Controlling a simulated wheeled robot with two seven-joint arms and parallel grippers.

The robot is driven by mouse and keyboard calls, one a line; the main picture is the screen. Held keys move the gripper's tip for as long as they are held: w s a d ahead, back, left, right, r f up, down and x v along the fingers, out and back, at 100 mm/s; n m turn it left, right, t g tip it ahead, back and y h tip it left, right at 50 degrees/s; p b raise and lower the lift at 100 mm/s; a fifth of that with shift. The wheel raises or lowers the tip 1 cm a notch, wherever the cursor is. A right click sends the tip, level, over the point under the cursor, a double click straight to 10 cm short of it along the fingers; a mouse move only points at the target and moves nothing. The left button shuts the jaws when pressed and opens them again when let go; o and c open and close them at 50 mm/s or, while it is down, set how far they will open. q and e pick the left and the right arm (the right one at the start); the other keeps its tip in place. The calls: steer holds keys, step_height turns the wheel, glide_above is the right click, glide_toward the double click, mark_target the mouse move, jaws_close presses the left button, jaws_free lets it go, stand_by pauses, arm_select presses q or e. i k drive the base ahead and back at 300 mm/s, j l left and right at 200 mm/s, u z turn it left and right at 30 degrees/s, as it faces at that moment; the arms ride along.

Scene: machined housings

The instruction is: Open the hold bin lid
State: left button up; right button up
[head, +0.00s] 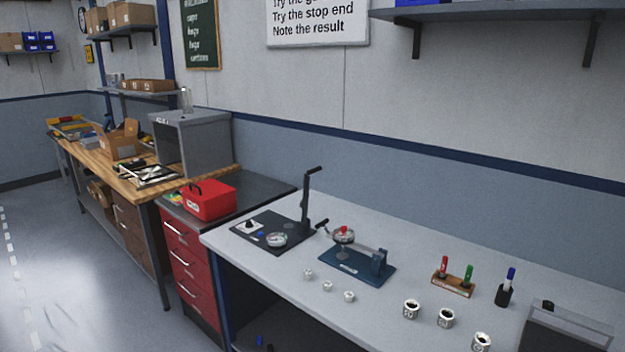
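A red box (209,203) with a closed top, a dark handle and a small white label sits on the dark top of the red drawer cabinet. It is the likeliest hold bin, but its label is too small to read. A grey box (566,332) at the bottom right edge is partly cut off by the frame, and I cannot tell what it is. Neither of my grippers is in the head view.
The light bench (400,320) holds a black gauge stand (275,236), a blue dial fixture (357,262), several small metal parts, several cylindrical housings, and marker holders (453,284). The red drawer cabinet (188,262) stands left of it. Floor at left is clear.

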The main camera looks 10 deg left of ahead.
mark_target(206, 190)
steer(key=i+j+u, duration=0.15)
steer(key=j, duration=0.35)
steer(key=i+j+u, duration=0.1)
steer(key=i+j, duration=0.3)
steer(key=i+j+u, duration=0.15)
steer(key=i+j, duration=0.15)
steer(key=j, duration=0.15)
